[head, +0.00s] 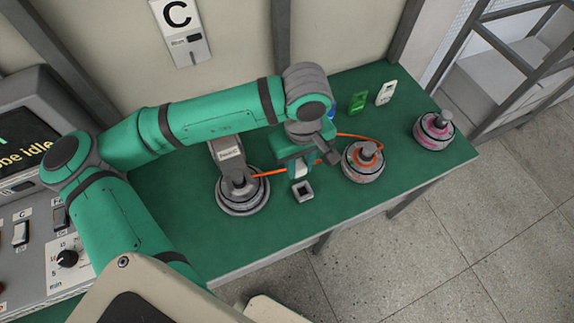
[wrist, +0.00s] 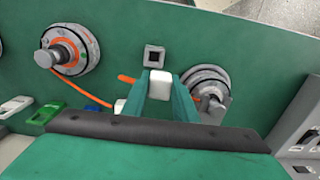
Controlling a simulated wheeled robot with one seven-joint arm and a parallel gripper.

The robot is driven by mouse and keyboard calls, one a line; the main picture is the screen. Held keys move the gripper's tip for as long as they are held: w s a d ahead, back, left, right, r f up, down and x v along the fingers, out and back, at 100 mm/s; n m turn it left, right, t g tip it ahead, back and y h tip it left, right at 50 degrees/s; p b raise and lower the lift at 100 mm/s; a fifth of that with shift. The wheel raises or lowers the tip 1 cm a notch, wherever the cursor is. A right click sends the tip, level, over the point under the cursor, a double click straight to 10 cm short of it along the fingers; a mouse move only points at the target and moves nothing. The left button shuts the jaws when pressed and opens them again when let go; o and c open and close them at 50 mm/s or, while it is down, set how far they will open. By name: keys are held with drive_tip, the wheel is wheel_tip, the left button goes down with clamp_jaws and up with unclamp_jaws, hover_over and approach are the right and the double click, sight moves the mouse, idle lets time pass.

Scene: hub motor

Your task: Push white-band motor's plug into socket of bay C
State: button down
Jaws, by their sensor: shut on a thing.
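My gripper (head: 300,172) is shut on a white plug (wrist: 160,84), between its two green fingers in the wrist view. The square block with a dark opening (head: 302,190), a socket by its look, is on the table just past the fingertips; it also shows in the wrist view (wrist: 153,56). The plug looks apart from it, at a height I cannot judge. The pale grey-white motor (head: 240,198) sits left of my gripper at the grey labelled post (head: 230,153), partly hidden in the wrist view (wrist: 208,80). An orange cable (head: 268,174) runs from it toward my gripper.
An orange-band motor (head: 362,162) with its own orange cable and a pink-band motor (head: 434,131) stand to the right. Green (head: 357,102) and white (head: 386,92) pieces stand behind. A C sign (head: 178,16) hangs on the wall. The green table's front strip is clear.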

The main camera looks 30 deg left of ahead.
sight(306, 172)
drive_tip(key=f, duration=0.1)
drive_tip(key=d+f, duration=0.1)
drive_tip(key=w+f, duration=0.1)
drive_tip(key=shift+d+f, duration=0.2)
drive_tip(key=shift+f, duration=2.35)
drive_tip(key=shift+f, duration=0.15)
drive_tip(key=shift+s+d+f, duration=0.1)
drive_tip(key=shift+s+f, duration=0.05)
drive_tip(key=shift+f, duration=0.35)
drive_tip(key=shift+f, duration=0.15)
drive_tip(key=shift+f, duration=0.3)
drive_tip(key=shift+f, duration=0.8)
idle(2.8)
